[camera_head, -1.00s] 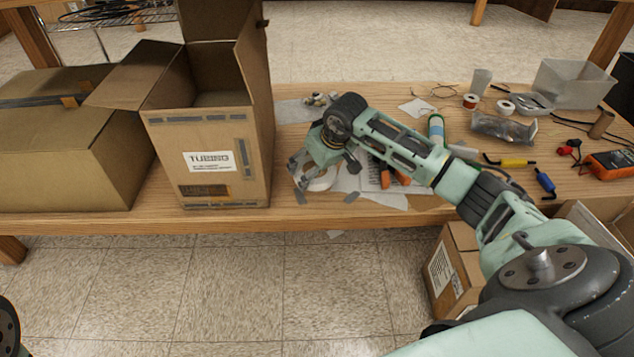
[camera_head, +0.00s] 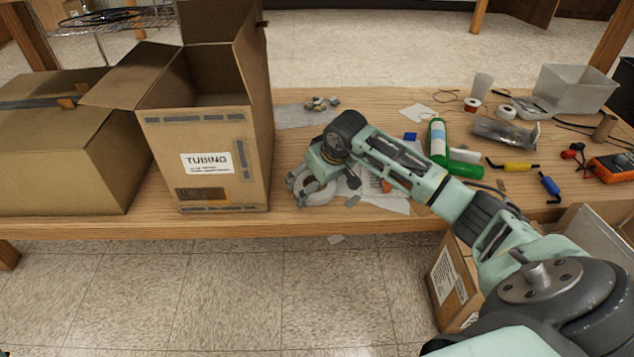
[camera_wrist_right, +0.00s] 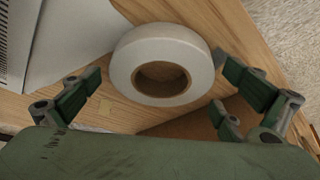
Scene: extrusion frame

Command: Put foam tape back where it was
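The foam tape is a thick white roll with a brown core. In the head view the roll (camera_head: 318,194) is at the front of the wooden table, right of the tall carton, partly hidden by my right gripper (camera_head: 322,188). In the right wrist view the foam tape (camera_wrist_right: 129,66) lies between the spread fingertips of the right gripper (camera_wrist_right: 158,68). The fingers are open on either side of it, with a narrow gap on the left; contact on the right is hard to judge. My left gripper is not in view.
The open tubing carton (camera_head: 207,135) stands left of the gripper, with a closed carton (camera_head: 65,165) beyond it. Papers (camera_head: 385,201) lie under my right arm. A green tool (camera_head: 437,145), a grey bin (camera_head: 573,88) and an orange meter (camera_head: 612,167) are to the right.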

